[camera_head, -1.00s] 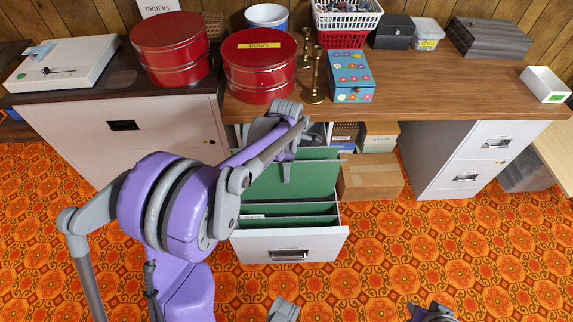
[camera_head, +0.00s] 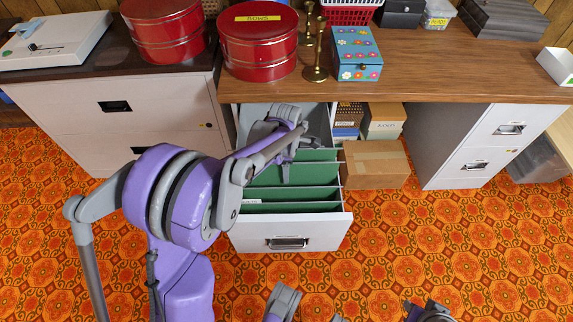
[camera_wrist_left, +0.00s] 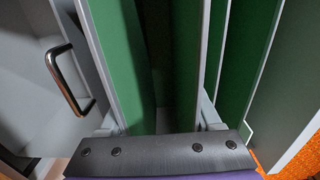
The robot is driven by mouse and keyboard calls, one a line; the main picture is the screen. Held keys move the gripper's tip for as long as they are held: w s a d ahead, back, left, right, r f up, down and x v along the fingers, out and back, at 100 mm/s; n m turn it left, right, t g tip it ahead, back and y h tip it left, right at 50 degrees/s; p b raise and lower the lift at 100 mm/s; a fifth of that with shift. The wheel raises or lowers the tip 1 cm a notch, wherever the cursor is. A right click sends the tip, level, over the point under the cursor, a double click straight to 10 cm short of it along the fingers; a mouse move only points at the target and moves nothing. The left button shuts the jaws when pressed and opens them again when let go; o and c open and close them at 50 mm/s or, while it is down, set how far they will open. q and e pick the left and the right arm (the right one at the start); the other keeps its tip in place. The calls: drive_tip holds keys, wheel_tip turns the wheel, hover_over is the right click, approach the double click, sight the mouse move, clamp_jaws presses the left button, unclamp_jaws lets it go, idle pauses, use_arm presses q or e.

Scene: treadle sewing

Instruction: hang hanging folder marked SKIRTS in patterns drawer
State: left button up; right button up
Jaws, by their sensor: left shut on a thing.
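My left gripper (camera_head: 287,172) is over the open drawer (camera_head: 288,243) under the wooden desk. It is shut on a green hanging folder (camera_head: 268,176), which stands upright among other green folders in the drawer. I cannot read a SKIRTS label on it. I cannot tell whether its hooks rest on the drawer's rails. In the left wrist view, the fingers (camera_wrist_left: 160,118) reach down among green panels with pale top edges. The fingertip contact is hidden there. Parts of my right arm show at the bottom edge, and its finger state is unclear.
A cardboard box (camera_head: 374,165) stands right of the drawer. Red tins (camera_head: 258,45), brass candlesticks (camera_head: 316,55) and a flowered box (camera_head: 357,55) are on the desk above. A white cabinet (camera_head: 130,115) stands left. The orange floor in front of the drawer is clear.

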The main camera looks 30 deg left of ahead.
use_arm(q)
drive_tip(key=shift+f+b, duration=1.85)
drive_tip(key=shift+f, duration=1.3)
drive_tip(key=o, duration=1.5)
wheel_tip(320, 180, up, 11)
drive_tip(key=p, duration=0.3)
